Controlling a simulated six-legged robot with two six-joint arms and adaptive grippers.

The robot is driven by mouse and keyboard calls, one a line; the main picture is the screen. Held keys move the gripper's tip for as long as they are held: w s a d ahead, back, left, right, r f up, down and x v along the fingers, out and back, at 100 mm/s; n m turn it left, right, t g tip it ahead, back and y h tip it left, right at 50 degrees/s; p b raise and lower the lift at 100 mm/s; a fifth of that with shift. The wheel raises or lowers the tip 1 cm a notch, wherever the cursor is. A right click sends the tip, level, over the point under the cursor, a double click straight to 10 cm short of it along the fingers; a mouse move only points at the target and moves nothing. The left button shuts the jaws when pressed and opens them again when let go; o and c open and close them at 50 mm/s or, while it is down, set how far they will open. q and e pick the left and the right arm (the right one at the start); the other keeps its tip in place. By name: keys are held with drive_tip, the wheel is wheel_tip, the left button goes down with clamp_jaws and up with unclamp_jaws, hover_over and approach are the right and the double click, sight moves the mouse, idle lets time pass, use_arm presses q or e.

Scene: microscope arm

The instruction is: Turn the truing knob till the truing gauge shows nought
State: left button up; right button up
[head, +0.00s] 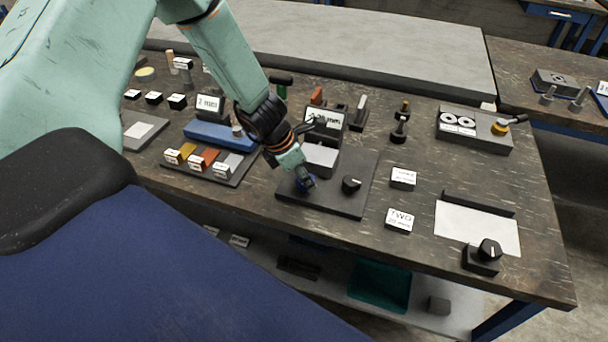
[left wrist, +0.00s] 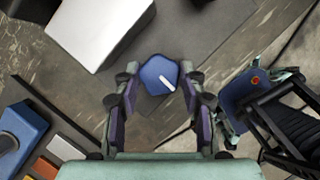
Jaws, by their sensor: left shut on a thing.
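My left gripper (head: 305,182) is low over the dark plate (head: 338,207), beside a pale grey block (head: 321,159). In the left wrist view my left gripper (left wrist: 160,80) has its fingers on either side of a blue knob (left wrist: 157,70) with a white pointer line, shut on it. The knob is mostly covered by the gripper in the head view. A black knob (head: 351,184) with a white mark sits to its right on the same plate. A gauge display (head: 329,119) stands behind the block; its number is partly hidden and I cannot read it. My right gripper is not in view.
A tray (head: 235,178) with coloured, labelled blocks lies to the left. A second display (head: 208,103) reads 2 mm. Small labelled blocks (head: 400,220) stand right of the plate. Another black knob (head: 487,251) is near the bench's right front.

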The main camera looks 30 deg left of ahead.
use_arm(q)
drive_tip(key=c, duration=0.4)
drive_tip(key=m+p, duration=0.1)
drive_tip(key=p, duration=0.1)
drive_tip(key=m+h+p, duration=0.1)
drive_tip(key=shift+a+r+m+g+p, duration=0.1)
drive_tip(key=shift+r+m+g+p, duration=0.2)
drive_tip(key=shift+g+p, duration=0.1)
drive_tip(key=shift+w+f+m+p, duration=0.1)
drive_tip(key=shift+m+p, duration=0.55)
drive_tip(key=shift+m, duration=0.35)
drive_tip(key=shift+w+f+m+g+h+p, duration=0.1)
drive_tip(key=shift+m+g+h+p, duration=0.35)
drive_tip(key=shift+m, duration=0.35)
drive_tip(key=shift+a+m+g, duration=0.1)
drive_tip(key=shift+m+g, duration=0.35)
drive_tip(key=shift+m, duration=0.55)
drive_tip(key=shift+w+f+m+g+b, duration=0.1)
drive_tip(key=shift+m+g+b, duration=0.25)
drive_tip(key=shift+m, duration=0.55)
drive_tip(key=m+g+b, duration=0.1)
drive_tip(key=m, duration=0.1)
drive_tip(key=m+b, duration=0.1)
drive_tip(key=m, duration=0.1)
drive_tip(key=shift+w+m+g, duration=0.1)
drive_tip(key=shift+m+g, duration=0.2)
drive_tip(key=shift+g, duration=0.05)
drive_tip(key=shift+m, duration=0.3)
